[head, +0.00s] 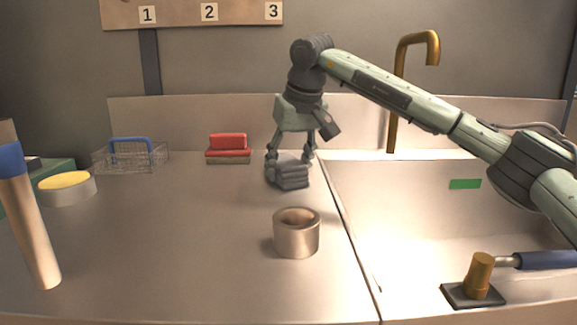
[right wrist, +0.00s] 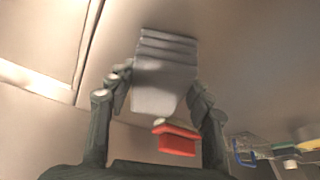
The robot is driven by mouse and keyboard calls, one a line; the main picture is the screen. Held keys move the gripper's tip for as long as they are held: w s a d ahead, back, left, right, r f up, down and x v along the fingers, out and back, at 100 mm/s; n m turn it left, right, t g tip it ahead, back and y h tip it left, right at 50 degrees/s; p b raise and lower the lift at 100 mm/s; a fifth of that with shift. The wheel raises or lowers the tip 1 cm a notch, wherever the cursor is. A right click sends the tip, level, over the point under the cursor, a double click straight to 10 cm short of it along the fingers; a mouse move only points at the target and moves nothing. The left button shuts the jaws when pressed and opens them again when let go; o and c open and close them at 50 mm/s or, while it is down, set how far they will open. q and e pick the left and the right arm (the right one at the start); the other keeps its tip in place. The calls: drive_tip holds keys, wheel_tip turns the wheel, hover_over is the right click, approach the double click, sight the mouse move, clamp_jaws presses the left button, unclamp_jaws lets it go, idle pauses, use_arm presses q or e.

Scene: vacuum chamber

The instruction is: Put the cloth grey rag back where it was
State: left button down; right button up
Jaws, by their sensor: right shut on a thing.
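The grey cloth rag (head: 290,177) is a folded, layered bundle near the back of the counter, just left of the sink edge. My right gripper (head: 291,160) points down over it and is shut on it. In the right wrist view the rag (right wrist: 165,70) sits between the two fingers of the right gripper (right wrist: 160,92). I cannot tell whether the rag touches the counter. My left gripper is not in view.
A red block on a grey base (head: 228,148) stands at the back, left of the rag. A metal cup (head: 296,235) stands in front. A wire basket (head: 130,157) and a yellow-topped round container (head: 67,188) are at left. The sink (head: 420,215) lies right, with a brass tap (head: 394,110).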

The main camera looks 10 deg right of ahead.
drive_tip(key=shift+f, duration=0.15)
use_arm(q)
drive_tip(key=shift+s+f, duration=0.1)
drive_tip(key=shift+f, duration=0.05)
use_arm(e)
drive_tip(key=o, duration=1)
drive_tip(key=shift+o, duration=0.2)
drive_tip(key=shift+r, duration=0.25)
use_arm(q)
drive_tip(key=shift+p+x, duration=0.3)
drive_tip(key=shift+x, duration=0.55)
use_arm(e)
drive_tip(key=v, duration=1.1)
drive_tip(key=shift+s+r, duration=0.15)
drive_tip(key=shift+r, duration=0.25)
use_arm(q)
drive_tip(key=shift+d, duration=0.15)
use_arm(e)
drive_tip(key=shift+d, duration=0.1)
drive_tip(key=shift+f, duration=0.1)
